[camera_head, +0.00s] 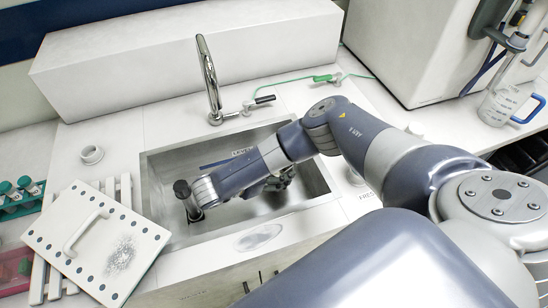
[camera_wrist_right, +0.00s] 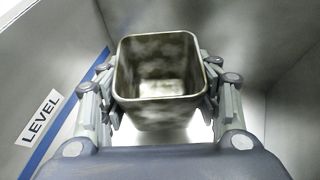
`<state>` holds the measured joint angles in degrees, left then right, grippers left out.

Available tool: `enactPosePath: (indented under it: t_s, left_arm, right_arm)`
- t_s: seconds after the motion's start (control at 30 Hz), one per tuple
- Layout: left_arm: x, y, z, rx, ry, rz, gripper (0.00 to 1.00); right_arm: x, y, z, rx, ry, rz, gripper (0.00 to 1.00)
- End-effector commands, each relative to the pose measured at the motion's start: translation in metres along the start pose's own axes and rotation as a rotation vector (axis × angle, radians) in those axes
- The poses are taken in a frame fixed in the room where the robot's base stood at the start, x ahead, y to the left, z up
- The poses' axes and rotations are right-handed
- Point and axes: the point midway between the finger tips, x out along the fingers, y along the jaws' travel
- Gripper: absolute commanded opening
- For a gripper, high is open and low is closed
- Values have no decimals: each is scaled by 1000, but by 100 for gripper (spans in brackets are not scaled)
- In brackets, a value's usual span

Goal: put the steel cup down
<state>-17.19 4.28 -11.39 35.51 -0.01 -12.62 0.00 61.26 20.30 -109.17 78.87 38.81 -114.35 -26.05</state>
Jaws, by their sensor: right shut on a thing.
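The steel cup (camera_wrist_right: 160,84) is a square, open-topped metal vessel with a worn, blotchy surface, and it looks empty. In the right wrist view it sits between the two fingers of my right gripper (camera_wrist_right: 161,104), which is shut on its sides. In the head view my right gripper (camera_head: 276,181) is inside the steel sink (camera_head: 163,190), partly behind my own arm. The cup cannot be made out clearly there. Whether the cup's base touches the sink floor cannot be told. My left gripper is not in view.
The sink wall bears a blue line and a LEVEL label (camera_wrist_right: 39,118). A tall faucet (camera_head: 209,80) stands behind the sink. A white perforated board (camera_head: 95,245) leans over a rack at left. A plastic jug (camera_head: 502,104) stands at far right.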

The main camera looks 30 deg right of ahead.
Motion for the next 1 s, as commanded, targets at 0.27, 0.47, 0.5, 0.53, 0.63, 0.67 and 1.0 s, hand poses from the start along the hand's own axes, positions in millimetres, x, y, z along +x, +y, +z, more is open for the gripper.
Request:
enactPosePath:
  t_s: [0.27,0.47,0.5,0.53,0.63,0.67,1.0]
  left_arm:
    - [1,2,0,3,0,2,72]
    - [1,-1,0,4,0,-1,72]
    - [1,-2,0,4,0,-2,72]
    - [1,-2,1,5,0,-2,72]
    - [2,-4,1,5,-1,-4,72]
    - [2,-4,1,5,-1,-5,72]
    - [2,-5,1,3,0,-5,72]
  right_arm:
    - [15,1,-28,1,-3,1,30]
    - [19,1,-35,3,-2,2,30]
    - [19,1,-35,3,-2,2,30]
    - [19,1,-35,3,-2,2,30]
    - [19,1,-35,2,-2,1,30]
    - [20,1,-36,2,-2,1,30]
    - [20,1,-37,2,-1,2,78]
